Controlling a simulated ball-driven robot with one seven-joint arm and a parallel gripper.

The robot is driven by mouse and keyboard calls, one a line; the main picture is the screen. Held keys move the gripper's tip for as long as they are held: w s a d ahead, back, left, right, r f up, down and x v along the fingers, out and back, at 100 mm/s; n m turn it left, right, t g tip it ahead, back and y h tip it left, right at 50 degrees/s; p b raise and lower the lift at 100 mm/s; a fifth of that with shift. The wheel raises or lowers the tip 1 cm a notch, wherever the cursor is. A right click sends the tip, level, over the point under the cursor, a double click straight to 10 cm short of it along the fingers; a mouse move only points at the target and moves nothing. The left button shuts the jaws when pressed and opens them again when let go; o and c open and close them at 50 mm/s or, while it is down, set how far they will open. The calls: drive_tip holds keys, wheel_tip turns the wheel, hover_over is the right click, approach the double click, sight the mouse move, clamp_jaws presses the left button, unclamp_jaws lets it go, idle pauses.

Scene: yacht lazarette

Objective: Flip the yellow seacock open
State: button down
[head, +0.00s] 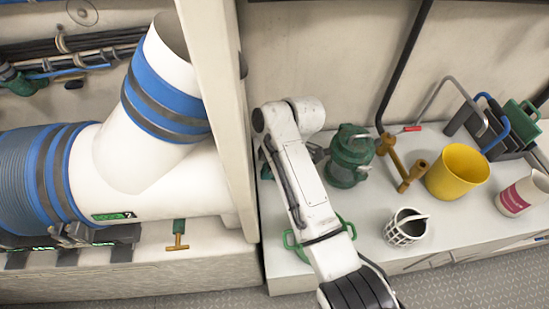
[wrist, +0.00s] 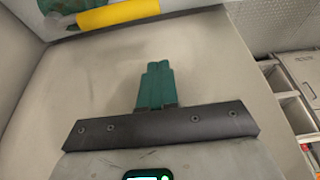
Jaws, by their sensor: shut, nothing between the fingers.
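No bright yellow lever shows clearly in the head view. My gripper (wrist: 156,80) has its green fingers shut together, empty, apart from the yellow bar and below it in the picture. In the head view my white arm hides the gripper and part of the bench.
A green strainer (head: 350,155), brass fitting (head: 402,170), yellow bucket (head: 457,172) and white basket (head: 406,228) stand right of my arm. A white upright panel (head: 222,100) and large white pipe (head: 140,160) are left. A brass T-handle (head: 177,243) sits below the pipe.

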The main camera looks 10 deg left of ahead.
drive_tip(key=shift+w+d+f+p, duration=0.2)
drive_tip(key=shift+d+f+p, duration=0.1)
drive_tip(key=shift+d+f, duration=0.45)
drive_tip(key=shift+w+d+f+p, duration=0.2)
drive_tip(key=shift+d+f+p, duration=0.1)
drive_tip(key=shift+d+f, duration=0.4)
drive_tip(key=shift+d+r, duration=0.1)
drive_tip(key=shift+d, duration=0.1)
